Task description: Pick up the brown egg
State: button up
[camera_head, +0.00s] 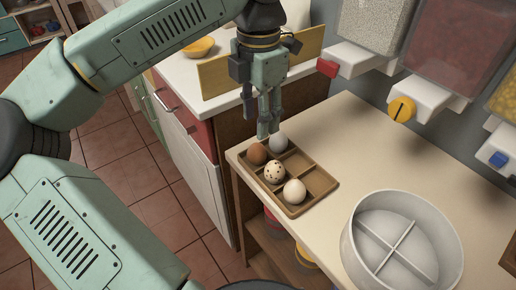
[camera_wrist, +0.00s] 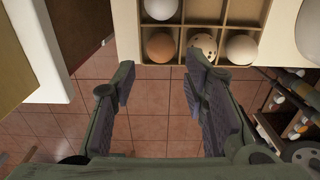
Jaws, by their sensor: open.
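The brown egg (camera_head: 256,154) sits in a corner compartment of the wooden tray (camera_head: 321,192) on the counter. In the wrist view the brown egg (camera_wrist: 160,47) lies just beyond the fingertips, roughly centred between them. My gripper (camera_head: 268,129) is above the tray's far-left end, close to the brown egg and a pale egg (camera_head: 279,142). It also shows in the wrist view, where my gripper (camera_wrist: 162,74) is open with nothing between its fingers. The exact height of the fingertips above the egg is hard to tell.
A speckled egg (camera_head: 274,171) and a cream egg (camera_head: 294,191) share the tray, in line with the brown one. A divided white round bowl (camera_head: 452,242) stands at the right. Dispensers (camera_head: 406,108) hang along the wall. The tiled floor (camera_wrist: 148,97) shows past the counter edge.

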aim_at(257, 144)
notch_tip(257, 144, down, 8)
jog(key=shift+s+a+f+p, duration=0.1)
jog(key=shift+s+p, duration=0.05)
jog(key=shift+p, duration=0.7)
jog(key=shift+c, duration=0.5)
jog(key=shift+c, duration=1.2)
